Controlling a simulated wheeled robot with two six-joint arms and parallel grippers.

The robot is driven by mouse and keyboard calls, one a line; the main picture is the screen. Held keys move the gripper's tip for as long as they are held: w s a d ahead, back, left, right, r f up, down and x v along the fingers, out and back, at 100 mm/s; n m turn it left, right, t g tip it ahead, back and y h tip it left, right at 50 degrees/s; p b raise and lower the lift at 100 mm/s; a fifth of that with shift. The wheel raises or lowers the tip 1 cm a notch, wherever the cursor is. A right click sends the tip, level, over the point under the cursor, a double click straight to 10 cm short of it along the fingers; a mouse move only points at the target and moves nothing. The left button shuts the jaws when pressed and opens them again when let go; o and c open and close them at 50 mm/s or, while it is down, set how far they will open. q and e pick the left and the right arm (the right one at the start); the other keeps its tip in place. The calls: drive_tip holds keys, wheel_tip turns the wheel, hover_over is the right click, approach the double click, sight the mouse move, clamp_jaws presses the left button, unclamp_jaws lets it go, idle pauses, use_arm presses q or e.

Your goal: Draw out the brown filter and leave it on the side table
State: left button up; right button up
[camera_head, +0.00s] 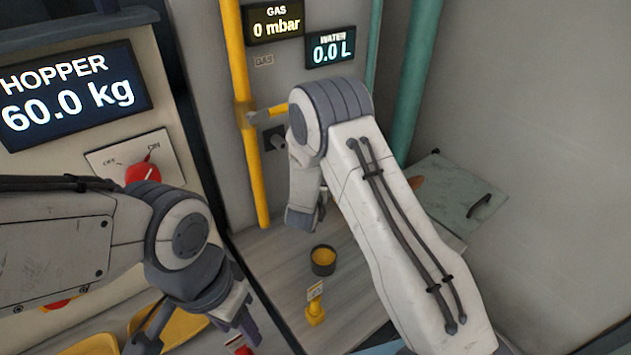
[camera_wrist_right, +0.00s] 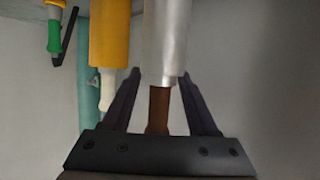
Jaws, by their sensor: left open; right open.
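The brown filter (camera_wrist_right: 158,108) shows in the right wrist view as a narrow brown rod below a silver cylinder (camera_wrist_right: 163,45). My right gripper (camera_wrist_right: 159,77) is open, with one dark finger on each side of the rod; I cannot tell whether they touch it. In the head view my right forearm hides most of that area, and the filter cannot be made out. My left gripper (camera_head: 198,335) is open and empty at the lower left, in front of yellow trays (camera_head: 185,325). A wood-grained surface (camera_head: 285,265) lies in the middle; I cannot tell whether it is the side table.
A dark cup with yellow contents (camera_head: 323,260) and a small yellow stand (camera_head: 315,305) are on the wood-grained surface. A yellow pipe (camera_head: 243,110) and teal pipe (camera_head: 413,75) run upright behind. A panel with a black handle (camera_head: 479,206) is right of my arm.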

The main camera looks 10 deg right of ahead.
clamp_jaws()
drive_tip(key=shift+r+p, duration=0.45)
drive_tip(key=shift+r, duration=0.25)
idle(0.6)
wheel_tip(320, 180, up, 12)
drive_tip(key=p, duration=0.8)
idle(1.6)
idle(0.5)
wheel_tip(320, 180, up, 4)
drive_tip(key=p, duration=0.3)
drive_tip(key=shift+f, duration=0.1)
